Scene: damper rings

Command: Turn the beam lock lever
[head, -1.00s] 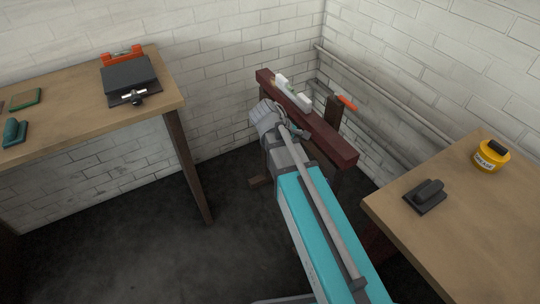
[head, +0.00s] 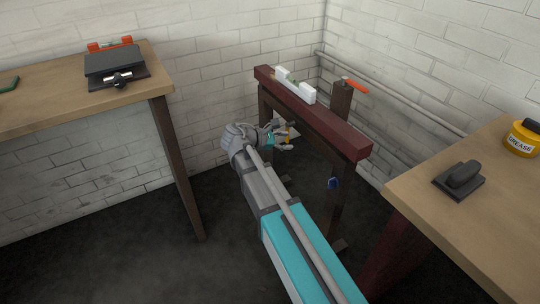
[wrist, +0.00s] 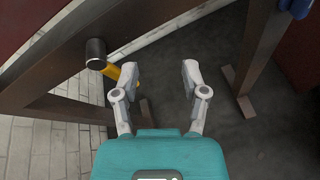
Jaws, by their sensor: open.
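A yellow lever (wrist: 122,74) with a dark round hub (wrist: 96,53) sits on the dark frame under the red-brown beam (head: 310,112). In the head view only a bit of its yellow (head: 291,137) shows beside my fingers. My gripper (wrist: 160,72) is open and empty, its fingers apart. The left finger overlaps the lever's lower part in the wrist view; I cannot tell whether they touch. In the head view my gripper (head: 279,137) is below the beam, at its left part. A second lever with an orange handle (head: 355,86) is on a dark post behind the beam.
A white piece (head: 296,87) sits on the beam. A blue knob (head: 333,183) is lower on the stand. Wooden tables stand left (head: 60,105) and right (head: 430,195), the right one bearing a grease pot (head: 522,142) and a dark block (head: 459,180). Dark floor lies between.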

